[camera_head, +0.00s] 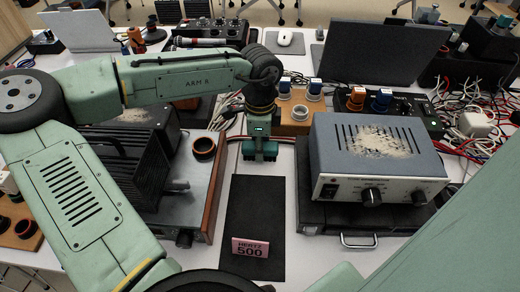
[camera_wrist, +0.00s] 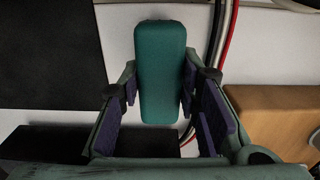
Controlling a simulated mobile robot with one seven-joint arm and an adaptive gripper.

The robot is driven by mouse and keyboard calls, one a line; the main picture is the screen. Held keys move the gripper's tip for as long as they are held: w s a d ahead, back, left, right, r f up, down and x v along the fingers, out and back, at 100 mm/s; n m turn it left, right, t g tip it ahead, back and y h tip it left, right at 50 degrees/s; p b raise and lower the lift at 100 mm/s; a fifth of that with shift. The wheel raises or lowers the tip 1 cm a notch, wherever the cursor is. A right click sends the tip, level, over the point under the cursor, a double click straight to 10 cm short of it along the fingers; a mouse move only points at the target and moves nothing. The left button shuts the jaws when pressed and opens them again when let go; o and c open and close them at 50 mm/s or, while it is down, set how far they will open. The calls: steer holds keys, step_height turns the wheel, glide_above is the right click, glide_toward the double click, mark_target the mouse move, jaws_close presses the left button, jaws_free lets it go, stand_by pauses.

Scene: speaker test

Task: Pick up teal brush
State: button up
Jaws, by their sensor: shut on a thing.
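The teal brush (camera_wrist: 160,75) shows in the wrist view as an upright teal block with rounded corners, between the two purple-padded fingers of my gripper (camera_wrist: 160,100). My gripper is shut on it. In the head view my gripper (camera_head: 260,150) points down over the white table at the far end of the black mat (camera_head: 256,200). The brush is mostly hidden there by the gripper. Whether the brush touches the table I cannot tell.
A grey power unit (camera_head: 335,155) stands close on the right, on a black case. A pink card (camera_head: 250,247) marked 500 stands on the mat. Cables (camera_wrist: 222,40) run behind the brush.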

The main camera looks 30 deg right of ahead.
steer(key=shift+r, duration=0.15)
step_height(320, 180, up, 10)
steer(key=shift+f+b, duration=0.1)
steer(key=shift+b, duration=0.5)
